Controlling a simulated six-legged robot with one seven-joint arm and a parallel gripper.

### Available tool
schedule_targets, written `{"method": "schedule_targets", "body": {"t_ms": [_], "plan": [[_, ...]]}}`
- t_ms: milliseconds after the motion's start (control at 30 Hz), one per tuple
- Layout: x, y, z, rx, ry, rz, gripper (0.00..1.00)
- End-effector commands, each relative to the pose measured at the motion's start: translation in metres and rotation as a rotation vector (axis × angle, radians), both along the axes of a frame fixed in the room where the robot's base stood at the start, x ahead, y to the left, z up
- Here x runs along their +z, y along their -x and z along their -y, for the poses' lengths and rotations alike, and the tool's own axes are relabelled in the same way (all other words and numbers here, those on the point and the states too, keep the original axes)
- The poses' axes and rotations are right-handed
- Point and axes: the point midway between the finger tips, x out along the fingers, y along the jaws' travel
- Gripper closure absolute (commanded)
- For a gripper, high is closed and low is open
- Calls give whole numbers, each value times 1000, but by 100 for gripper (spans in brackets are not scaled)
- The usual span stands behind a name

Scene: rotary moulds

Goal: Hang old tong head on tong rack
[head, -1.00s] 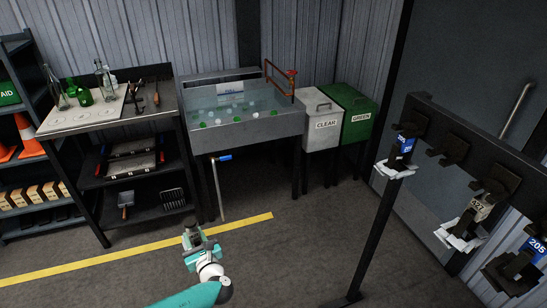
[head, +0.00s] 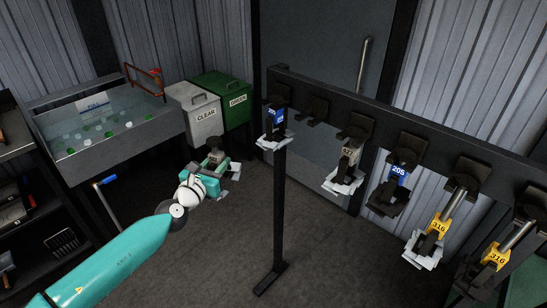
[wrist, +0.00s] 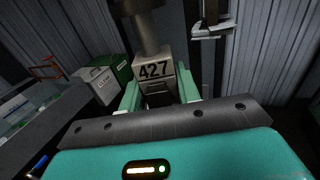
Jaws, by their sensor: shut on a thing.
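My gripper (head: 208,177) is shut on a tong head (wrist: 155,72), which carries a pale block marked 427 and a grey shaft. In the head view the held tong head (head: 215,156) is small and partly hidden by my gripper, left of the rack and apart from it. The tong rack (head: 330,101) is a dark beam on a post, with several brackets. One bracket (head: 314,109) near its left end looks empty. Other tong heads hang there: a blue-tagged one (head: 276,122), a pale-tagged one (head: 348,156), a blue 205 (head: 397,174) and two yellow 316 ones (head: 436,227) (head: 495,257).
The rack's post (head: 279,210) stands on a floor plate. A CLEAR bin (head: 199,122) and a GREEN bin (head: 225,98) stand behind my gripper. A water tank (head: 112,138) is at left. Open floor lies between the tank and the post.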

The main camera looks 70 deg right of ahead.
Motion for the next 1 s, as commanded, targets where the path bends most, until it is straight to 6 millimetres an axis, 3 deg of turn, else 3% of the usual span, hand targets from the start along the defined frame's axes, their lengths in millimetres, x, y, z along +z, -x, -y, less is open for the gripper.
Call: {"method": "schedule_targets", "body": {"t_ms": [33, 200, 400, 567, 1000], "plan": [[14, 23, 5, -79, 7, 1, 100], [51, 99, 6, -341, 8, 0, 100], [76, 162, -10, -565, 5, -1, 100], [81, 178, -17, -627, 1, -1, 100], [80, 185, -2, -629, -1, 0, 100]]}}
